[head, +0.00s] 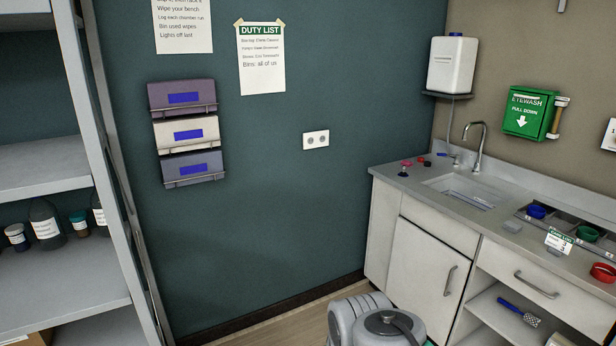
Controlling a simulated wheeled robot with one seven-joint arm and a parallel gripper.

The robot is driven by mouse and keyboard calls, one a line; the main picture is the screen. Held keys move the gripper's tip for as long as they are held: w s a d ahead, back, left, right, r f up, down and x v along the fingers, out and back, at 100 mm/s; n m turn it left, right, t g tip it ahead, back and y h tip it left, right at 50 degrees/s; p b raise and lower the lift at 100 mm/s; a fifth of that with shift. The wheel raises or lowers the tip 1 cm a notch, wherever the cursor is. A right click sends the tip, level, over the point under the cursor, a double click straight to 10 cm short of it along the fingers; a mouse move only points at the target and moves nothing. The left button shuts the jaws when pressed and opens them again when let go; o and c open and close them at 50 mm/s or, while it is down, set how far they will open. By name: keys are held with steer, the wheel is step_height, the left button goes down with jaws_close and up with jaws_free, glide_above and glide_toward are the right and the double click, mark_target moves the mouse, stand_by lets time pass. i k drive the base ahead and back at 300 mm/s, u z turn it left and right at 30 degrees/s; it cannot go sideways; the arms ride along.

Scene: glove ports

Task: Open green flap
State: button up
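A green box (531,112) marked "EYEWASH" and "PULL DOWN", with a white downward arrow, hangs on the beige wall at the right. Its green front looks shut, and it is the only green flap-like thing that I see. My gripper is not in this view; only rounded grey parts, which look like my own arm, show at the bottom edge, well below and left of the box.
A counter with a sink (464,193) and tap stands below the box. On it are a divided tray (551,224), a small sign and a red ring (603,272). A white canister (452,64) sits on a wall shelf. A shelving unit (60,170) stands at the left.

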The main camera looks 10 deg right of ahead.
mark_target(525, 112)
steer(key=z, duration=0.95)
steer(key=i, duration=1.75)
steer(key=z, duration=0.9)
